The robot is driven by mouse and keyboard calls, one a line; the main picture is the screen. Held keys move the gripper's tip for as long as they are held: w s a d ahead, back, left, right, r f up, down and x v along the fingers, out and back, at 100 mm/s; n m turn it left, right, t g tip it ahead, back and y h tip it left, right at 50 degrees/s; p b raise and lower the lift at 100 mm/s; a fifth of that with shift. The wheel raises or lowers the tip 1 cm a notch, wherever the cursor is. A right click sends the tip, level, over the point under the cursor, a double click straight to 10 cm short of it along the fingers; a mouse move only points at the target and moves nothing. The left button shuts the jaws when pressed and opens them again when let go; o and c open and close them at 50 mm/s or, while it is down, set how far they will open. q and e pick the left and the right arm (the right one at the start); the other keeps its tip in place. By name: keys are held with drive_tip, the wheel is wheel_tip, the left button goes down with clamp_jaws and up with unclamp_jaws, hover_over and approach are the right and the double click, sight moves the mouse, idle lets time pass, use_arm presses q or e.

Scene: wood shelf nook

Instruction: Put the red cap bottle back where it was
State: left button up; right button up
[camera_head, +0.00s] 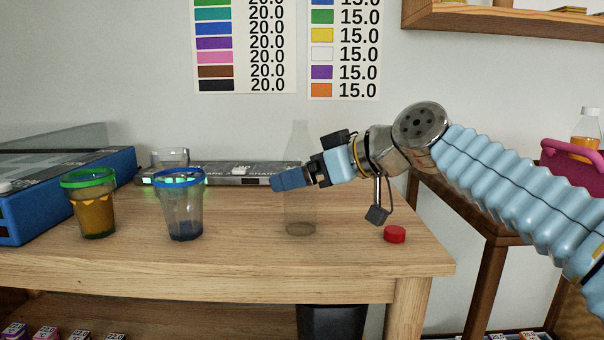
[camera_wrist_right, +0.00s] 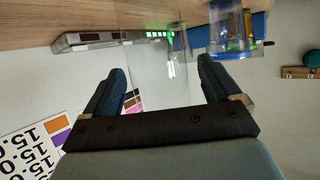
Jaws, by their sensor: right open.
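A clear, empty-looking bottle (camera_head: 299,215) stands upright on the wooden table, with no cap on its top. A red cap (camera_head: 395,234) lies on the table to its right, near the right edge. My right gripper (camera_head: 284,181) is at the bottle's mid-height, its blue fingers overlapping the bottle in the head view. In the right wrist view the gripper (camera_wrist_right: 161,68) is open, with the faint transparent bottle (camera_wrist_right: 150,45) between its fingers. Contact cannot be told. My left gripper is in neither view.
Left of the bottle stand a blue-rimmed cup (camera_head: 183,215) and a green-rimmed cup (camera_head: 95,213) with orange contents. A blue box (camera_head: 110,172) is at the left and a grey power strip (camera_head: 245,180) behind. A pink object (camera_head: 567,172) and a bottle with orange liquid (camera_head: 585,130) are at far right.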

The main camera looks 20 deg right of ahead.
drive_tip(key=v, duration=1.1)
drive_tip(key=shift+s+d, duration=0.25)
drive_tip(key=shift+s, duration=0.05)
